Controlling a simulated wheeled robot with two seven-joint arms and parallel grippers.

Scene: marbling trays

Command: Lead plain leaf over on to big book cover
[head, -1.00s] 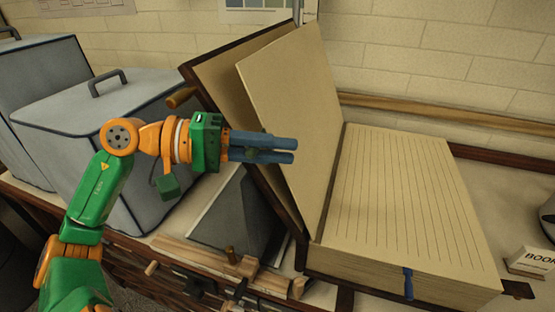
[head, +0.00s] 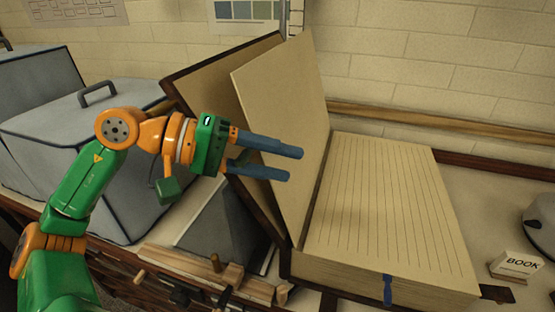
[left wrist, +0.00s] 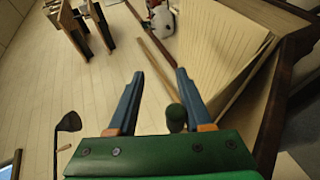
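The big book lies open, with a ruled page block (head: 390,200) on the right. Its brown-edged cover (head: 205,78) leans up at the left. The plain leaf (head: 285,100) stands raised between them, tilted towards the cover but apart from it at the top. My left gripper (head: 294,165) is open and empty; its blue fingers overlap the leaf's lower part in the head view, and I cannot tell if they touch it. In the left wrist view the fingers (left wrist: 160,73) are spread with nothing held between them; ruled paper (left wrist: 215,40) shows at upper right. My right gripper is not in view.
Grey lidded boxes (head: 100,150) stand at the left. A dark grey wedge (head: 222,225) is below the raised cover. A blue ribbon (head: 387,289) hangs at the book's front edge. A BOOK sign (head: 516,265) and a grey rounded object (head: 540,222) are at the right.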

